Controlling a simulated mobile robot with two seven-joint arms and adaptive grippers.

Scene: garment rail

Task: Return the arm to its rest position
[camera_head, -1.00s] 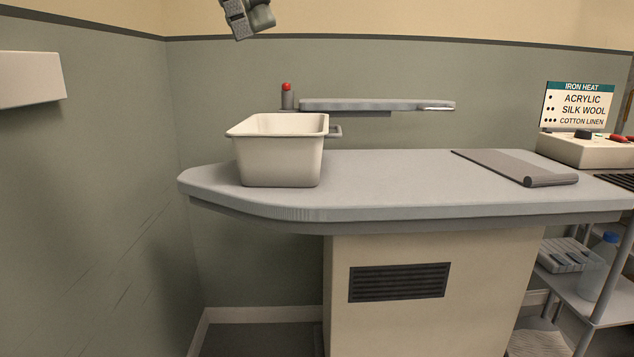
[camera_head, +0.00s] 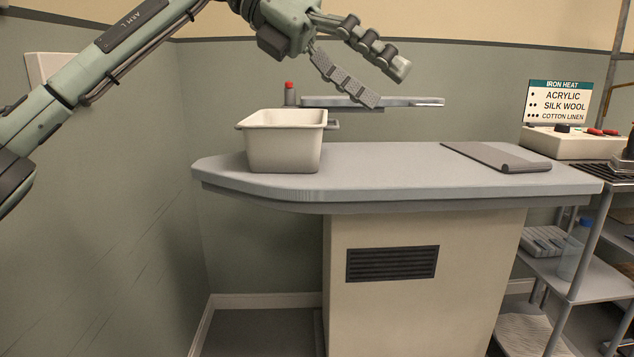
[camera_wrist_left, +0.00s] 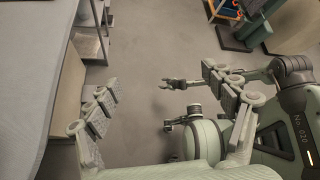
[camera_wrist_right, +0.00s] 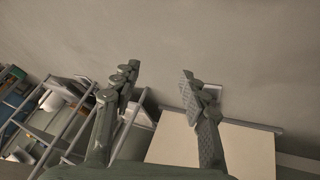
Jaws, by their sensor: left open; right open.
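My left arm (camera_head: 120,45) comes in from the left in the head view, high over the ironing table (camera_head: 400,165). My left gripper (camera_head: 388,86) is open and empty, above and to the right of the white tub (camera_head: 285,143). In the left wrist view its fingers (camera_wrist_left: 160,95) are spread with floor between them and the table's edge at the left. My right gripper is out of the head view. In the right wrist view its fingers (camera_wrist_right: 158,80) are apart and empty, in front of a plain wall.
A small sleeve board (camera_head: 415,102) and a red-topped post (camera_head: 289,94) stand behind the tub. A dark rolled mat (camera_head: 495,157) lies on the table's right. A control box (camera_head: 570,143) with an iron-heat sign (camera_head: 556,102) and a shelf rack (camera_head: 590,280) are at the right.

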